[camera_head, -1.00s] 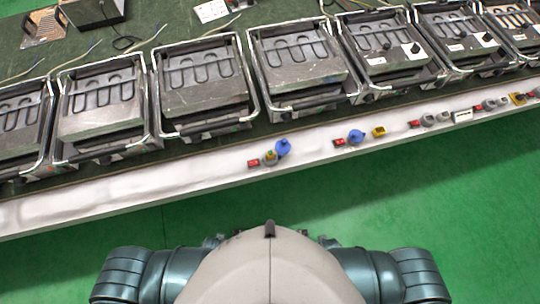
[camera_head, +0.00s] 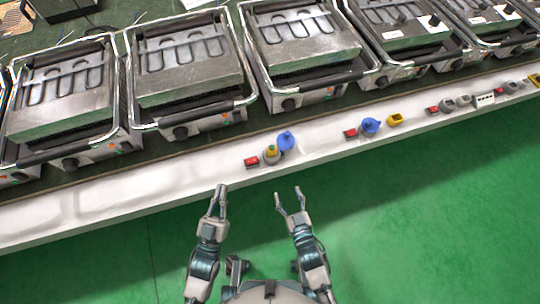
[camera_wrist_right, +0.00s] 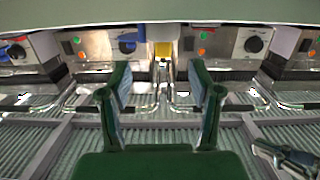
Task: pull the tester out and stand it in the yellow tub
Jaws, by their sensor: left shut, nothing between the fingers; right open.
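A yellow tub (camera_head: 395,119) stands on the white ledge beside a blue piece (camera_head: 369,126). Further left, a small grey and yellow piece with a green top (camera_head: 271,154) stands between a red block and another blue piece (camera_head: 286,140). I cannot tell which of these is the tester. My left gripper (camera_head: 221,188) is shut and empty, in front of the ledge. My right gripper (camera_head: 287,192) is open and empty, right of it and short of the ledge. In the right wrist view, a yellow piece (camera_wrist_right: 163,50) shows beyond the open fingers (camera_wrist_right: 162,82).
Bare ledge lies left. Green floor (camera_head: 430,210) is in front.

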